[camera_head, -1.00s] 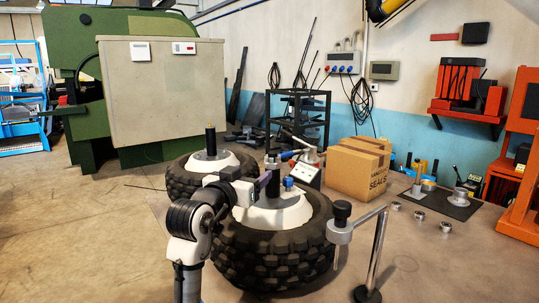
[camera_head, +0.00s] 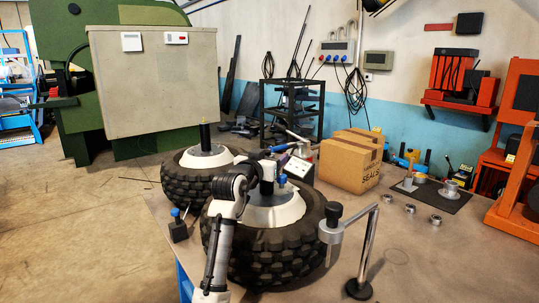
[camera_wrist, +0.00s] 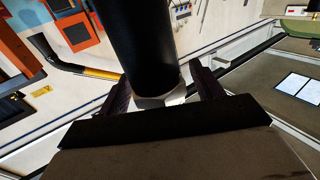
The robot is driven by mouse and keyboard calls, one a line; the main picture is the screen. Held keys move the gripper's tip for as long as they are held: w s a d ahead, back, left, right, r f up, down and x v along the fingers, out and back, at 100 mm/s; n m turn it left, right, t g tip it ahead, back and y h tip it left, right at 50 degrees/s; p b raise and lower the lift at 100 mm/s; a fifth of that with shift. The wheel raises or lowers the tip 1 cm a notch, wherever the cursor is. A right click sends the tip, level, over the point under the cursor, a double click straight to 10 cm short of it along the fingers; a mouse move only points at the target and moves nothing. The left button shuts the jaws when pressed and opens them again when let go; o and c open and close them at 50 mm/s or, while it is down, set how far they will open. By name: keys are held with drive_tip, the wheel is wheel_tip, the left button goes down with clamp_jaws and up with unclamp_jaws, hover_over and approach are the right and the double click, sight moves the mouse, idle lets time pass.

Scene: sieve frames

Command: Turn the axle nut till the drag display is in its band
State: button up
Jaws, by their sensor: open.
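The front wheel (camera_head: 265,240) lies flat with a pale hub (camera_head: 285,212) and a dark upright spindle (camera_head: 267,186). A small box with a white face (camera_head: 298,167), perhaps the drag display, stands behind the hub; its reading is too small to tell. My gripper (camera_head: 262,166) is at the top of the spindle, partly hidden by my arm. In the wrist view my gripper (camera_wrist: 161,88) is open, its dark fingers on either side of a pale metal nut (camera_wrist: 160,101) at the end of a black cylinder (camera_wrist: 143,45). I cannot tell whether the fingers touch it.
A second wheel (camera_head: 188,182) with an upright post lies behind left. A cardboard box (camera_head: 350,160) stands to the right. A metal stand with a side arm (camera_head: 368,250) is close by the front wheel. Several metal rings (camera_head: 411,209) and a dark mat (camera_head: 430,194) lie farther right.

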drive_tip(key=c, duration=1)
drive_tip(key=shift+d+h, duration=0.1)
drive_tip(key=shift+h, duration=0.2)
drive_tip(key=m+g+h+b, duration=0.1)
drive_tip(key=m+g+h, duration=0.1)
drive_tip(key=h, duration=0.1)
drive_tip(key=shift+d+m, duration=0.15)
drive_tip(key=shift+m, duration=0.25)
drive_tip(key=shift+s+d+m+g+h+b, duration=0.1)
drive_tip(key=shift+s+m+g+h+b, duration=0.1)
drive_tip(key=shift+m+g+h, duration=0.65)
drive_tip(key=shift+s+d+m+g+h+b, duration=0.1)
drive_tip(key=shift+m+g+h+b, duration=0.05)
drive_tip(key=shift+m+g+h, duration=0.65)
drive_tip(key=shift+g, duration=0.35)
